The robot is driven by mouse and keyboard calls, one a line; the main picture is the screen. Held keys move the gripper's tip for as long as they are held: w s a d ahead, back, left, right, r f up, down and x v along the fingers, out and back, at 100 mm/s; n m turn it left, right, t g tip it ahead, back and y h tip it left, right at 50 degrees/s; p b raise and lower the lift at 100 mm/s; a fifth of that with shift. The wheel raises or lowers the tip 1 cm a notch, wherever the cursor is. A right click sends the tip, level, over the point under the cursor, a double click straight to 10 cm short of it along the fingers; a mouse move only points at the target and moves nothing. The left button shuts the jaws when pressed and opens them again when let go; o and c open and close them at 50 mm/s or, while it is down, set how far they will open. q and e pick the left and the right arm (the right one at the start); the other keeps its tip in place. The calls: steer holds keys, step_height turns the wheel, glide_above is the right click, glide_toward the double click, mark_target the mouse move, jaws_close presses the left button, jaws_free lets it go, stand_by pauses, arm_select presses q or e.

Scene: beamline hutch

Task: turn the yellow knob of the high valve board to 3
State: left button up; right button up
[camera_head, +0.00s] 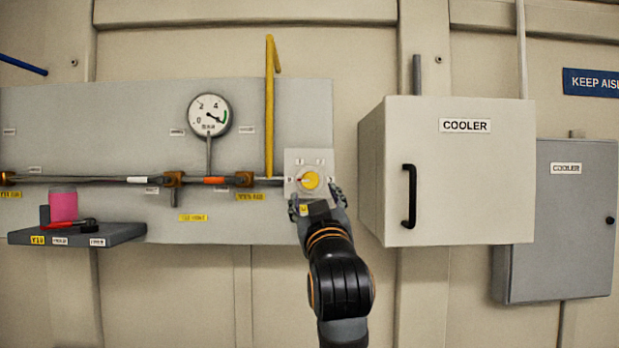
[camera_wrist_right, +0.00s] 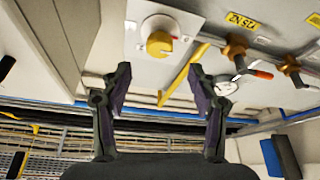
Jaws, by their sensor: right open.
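The yellow knob (camera_head: 311,180) sits on a pale square plate (camera_head: 291,160) at the right end of the grey valve board (camera_head: 120,105). A small red mark shows at the left of the knob in the head view; the plate's numbers are too small to read surely. The knob also shows in the right wrist view (camera_wrist_right: 159,44), beyond the fingertips. My right gripper (camera_head: 318,201) is just below the knob in the head view. In the wrist view its fingers (camera_wrist_right: 160,85) are apart with nothing between them. My left gripper is not in view.
A white cooler box (camera_head: 455,190) with a black handle juts out just right of the knob. A yellow pipe (camera_head: 269,110) rises left of it. A gauge (camera_head: 209,115) and a shelf (camera_head: 80,236) with a pink container (camera_head: 63,205) are further left.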

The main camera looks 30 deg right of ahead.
mark_target(311, 179)
steer(key=p+x, duration=0.5)
steer(key=x, duration=0.4)
steer(key=shift+d+r, duration=0.15)
steer(key=shift+w, duration=0.3)
